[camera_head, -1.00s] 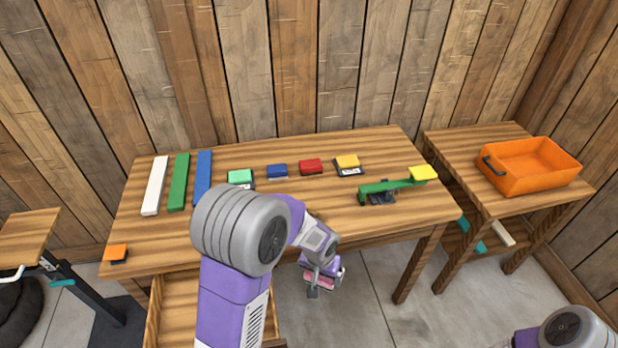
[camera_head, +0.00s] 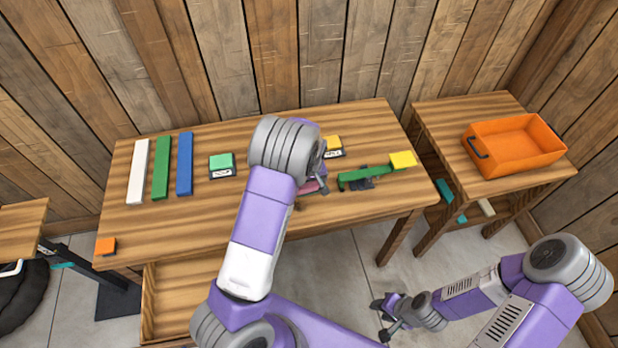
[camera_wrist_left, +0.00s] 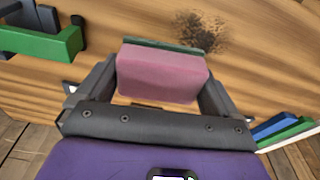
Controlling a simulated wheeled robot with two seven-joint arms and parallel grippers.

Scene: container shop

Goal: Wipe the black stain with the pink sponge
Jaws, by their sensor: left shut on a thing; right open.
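The pink sponge (camera_wrist_left: 162,75), with a dark green strip along its far edge, is held between the fingers of my left gripper (camera_wrist_left: 158,85) in the left wrist view. In the head view a little pink of the sponge (camera_head: 313,186) shows beside my left gripper (camera_head: 316,182), over the table's front middle. The black stain (camera_wrist_left: 203,32) is a dark speckled patch on the wood, just beyond the sponge's far right edge in the wrist view. I cannot tell whether the sponge touches the table. My right gripper (camera_head: 386,318) is open and empty, low in front of the table.
An orange bin (camera_head: 515,145) stands right.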

